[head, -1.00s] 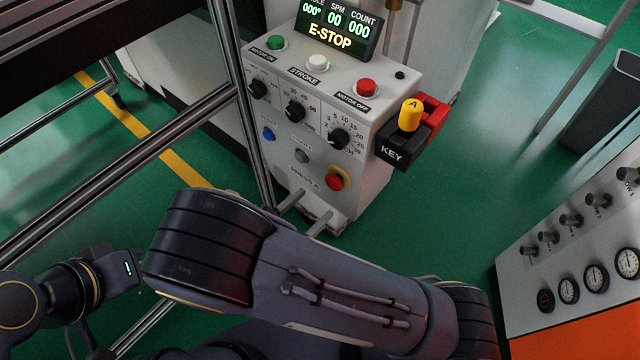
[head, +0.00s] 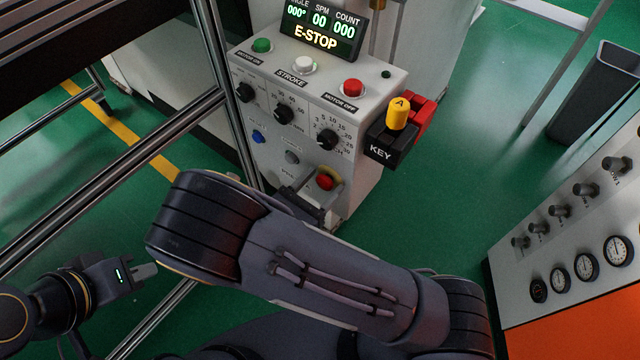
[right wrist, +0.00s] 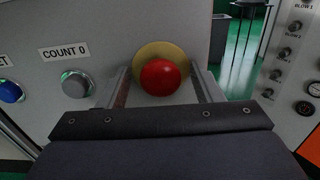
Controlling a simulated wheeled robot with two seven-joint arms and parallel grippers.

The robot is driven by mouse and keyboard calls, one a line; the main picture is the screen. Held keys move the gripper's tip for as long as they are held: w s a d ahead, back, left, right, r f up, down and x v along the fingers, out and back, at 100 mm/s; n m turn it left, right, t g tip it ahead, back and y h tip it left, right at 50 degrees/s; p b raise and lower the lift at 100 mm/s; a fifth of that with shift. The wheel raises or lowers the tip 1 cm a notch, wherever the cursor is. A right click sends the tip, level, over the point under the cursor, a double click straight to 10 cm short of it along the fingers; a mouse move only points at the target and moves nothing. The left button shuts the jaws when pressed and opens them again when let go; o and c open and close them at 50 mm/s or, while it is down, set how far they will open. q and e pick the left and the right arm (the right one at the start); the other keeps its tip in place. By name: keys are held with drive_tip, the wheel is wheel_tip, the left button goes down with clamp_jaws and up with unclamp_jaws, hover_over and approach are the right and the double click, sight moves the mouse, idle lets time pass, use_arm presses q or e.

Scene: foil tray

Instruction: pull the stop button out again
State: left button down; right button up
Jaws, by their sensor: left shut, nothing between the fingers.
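The red stop button (head: 325,181) with its yellow ring sits low on the front of the grey control box (head: 362,187). It also shows in the right wrist view (right wrist: 160,77), with the yellow ring (right wrist: 163,48) behind it. My right gripper (right wrist: 162,72) is open, with one finger on each side of the button and gaps between fingers and button. In the head view my right gripper (head: 316,190) is up at the button, partly hidden by my own arm. My left gripper (head: 145,271) is shut and empty at the lower left, far from the box. The display (head: 320,30) reads E-STOP.
A black key block (head: 388,146) with a yellow knob sticks out from the box's right side. Dials and a blue button (head: 258,137) are left of and above the stop button. A metal frame post (head: 222,80) stands close left. An orange gauge cabinet (head: 575,328) is at right.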

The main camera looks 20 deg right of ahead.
clamp_jaws()
drive_tip(key=shift+s+a, duration=0.4)
drive_tip(key=shift+a, duration=0.1)
drive_tip(key=shift+o, duration=0.4)
unclamp_jaws()
drive_tip(key=shift+s+a, duration=0.1)
drive_tip(key=v, duration=0.7)
drive_tip(key=shift+s+a, duration=0.2)
drive_tip(key=shift+a, duration=0.1)
